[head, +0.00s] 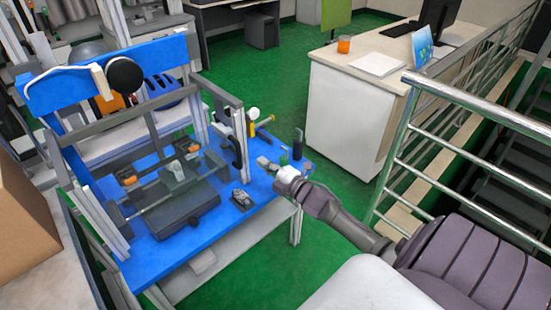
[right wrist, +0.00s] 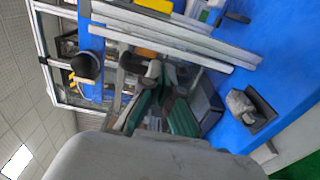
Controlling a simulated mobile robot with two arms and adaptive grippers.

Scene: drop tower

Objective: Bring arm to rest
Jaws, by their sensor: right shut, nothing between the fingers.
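My right arm (head: 345,225) comes in from the lower right in the head view. Its gripper (head: 265,163) is at the right edge of the blue table (head: 255,197), beside the drop tower frame (head: 225,140). The gripper is shut and empty. In the right wrist view the fingers (right wrist: 163,75) show close together, pointing toward the frame. A small grey object in a dark holder (head: 242,198) sits on the blue table left of the gripper. My left gripper does not show.
A metal railing (head: 470,102) stands at the right, near my right arm. A white desk (head: 345,110) with an orange cup (head: 344,44) stands behind. A cardboard box (head: 28,225) is at the left. Green floor (head: 262,90) is free between the table and desk.

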